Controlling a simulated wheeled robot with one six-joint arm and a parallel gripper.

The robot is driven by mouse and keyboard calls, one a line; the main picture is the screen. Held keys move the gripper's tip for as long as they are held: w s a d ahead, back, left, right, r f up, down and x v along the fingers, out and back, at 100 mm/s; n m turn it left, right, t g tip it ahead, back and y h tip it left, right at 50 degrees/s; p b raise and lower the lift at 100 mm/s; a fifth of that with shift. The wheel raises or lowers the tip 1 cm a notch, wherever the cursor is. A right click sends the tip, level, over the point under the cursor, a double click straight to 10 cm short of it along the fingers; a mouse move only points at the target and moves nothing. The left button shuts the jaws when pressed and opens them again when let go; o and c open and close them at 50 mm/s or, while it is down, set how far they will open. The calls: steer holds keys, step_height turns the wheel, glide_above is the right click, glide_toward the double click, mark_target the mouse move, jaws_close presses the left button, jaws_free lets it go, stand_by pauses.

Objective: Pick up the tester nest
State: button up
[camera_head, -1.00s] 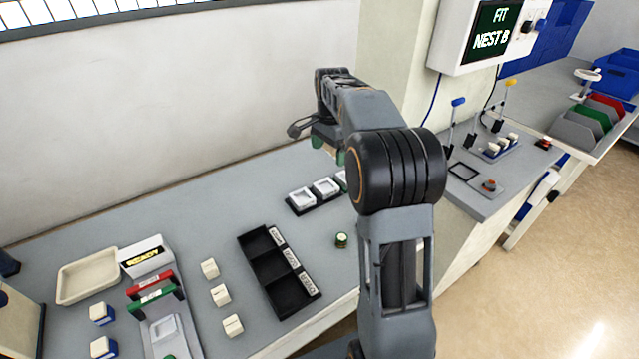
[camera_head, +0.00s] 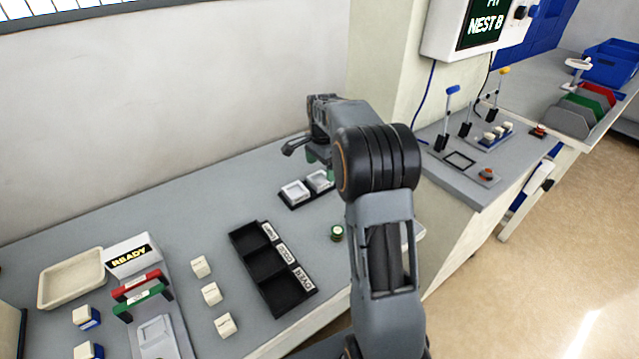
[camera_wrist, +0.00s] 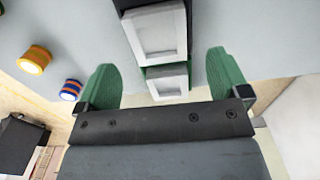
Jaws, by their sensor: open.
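White square nests with recessed faces sit in a row on a dark rack (camera_head: 290,206) on the grey bench. Two show in the head view, a left nest (camera_head: 294,192) and a right nest (camera_head: 320,181); my arm hides the bench to their right. My gripper (camera_head: 318,155) is just behind and above the rack. In the wrist view, my gripper (camera_wrist: 165,70) has its green fingers wide apart and empty. A near nest (camera_wrist: 168,88) lies between them, and a larger nest (camera_wrist: 155,35) lies above it in the picture. I cannot tell which one is the tester nest.
A black sectioned tray (camera_head: 270,270), several white blocks (camera_head: 211,293) and a green round piece (camera_head: 337,233) are in front of the rack. A fixture with a READY sign (camera_head: 132,257) stands at left. A screen (camera_head: 486,25) reads NEST B. The wall rises behind the bench.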

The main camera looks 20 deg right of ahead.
mark_target(322, 180)
step_height(322, 180, down, 4)
steer(key=shift+f+b, duration=0.15)
steer(key=shift+b, duration=0.35)
steer(key=c, duration=1)
steer(key=shift+c, duration=0.4)
steer(key=shift+r, duration=0.2)
